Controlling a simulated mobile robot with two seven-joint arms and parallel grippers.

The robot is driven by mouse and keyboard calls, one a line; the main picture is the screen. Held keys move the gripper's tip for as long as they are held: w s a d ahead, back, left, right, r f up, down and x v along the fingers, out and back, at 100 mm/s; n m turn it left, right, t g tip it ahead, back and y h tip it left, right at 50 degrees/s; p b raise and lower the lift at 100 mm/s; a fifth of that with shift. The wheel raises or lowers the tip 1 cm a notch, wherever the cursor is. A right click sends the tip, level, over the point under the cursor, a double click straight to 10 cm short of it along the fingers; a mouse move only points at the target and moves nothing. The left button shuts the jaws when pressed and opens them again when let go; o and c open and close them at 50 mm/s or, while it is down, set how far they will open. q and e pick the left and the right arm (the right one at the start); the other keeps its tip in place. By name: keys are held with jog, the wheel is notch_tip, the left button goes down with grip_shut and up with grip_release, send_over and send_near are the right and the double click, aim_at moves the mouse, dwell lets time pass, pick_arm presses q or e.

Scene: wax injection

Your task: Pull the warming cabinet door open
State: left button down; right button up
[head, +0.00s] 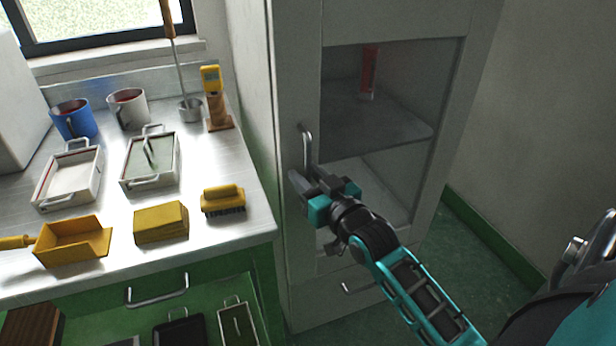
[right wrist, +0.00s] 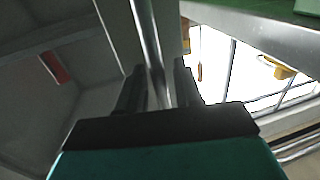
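The grey warming cabinet (head: 262,62) stands right of the counter. Its glazed door (head: 335,30) looks shut against the frame. A vertical metal bar handle (head: 307,143) is on the door's left side, its lower part hidden by my gripper. My right gripper (head: 302,181) is at the lower part of this handle. In the right wrist view the handle (right wrist: 147,30) runs down between the two fingers (right wrist: 160,92), which sit close on either side and look shut on it. My left gripper is not in view.
The metal counter (head: 110,200) at left carries mugs, trays, a yellow scoop (head: 72,243), a yellow block (head: 161,222) and a brush (head: 223,200). A drawer handle (head: 358,287) is below the door. Green floor (head: 480,275) is clear at right.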

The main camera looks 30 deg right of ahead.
jog(key=shift+c, duration=0.5)
grip_shut()
jog(key=shift+s, duration=0.1)
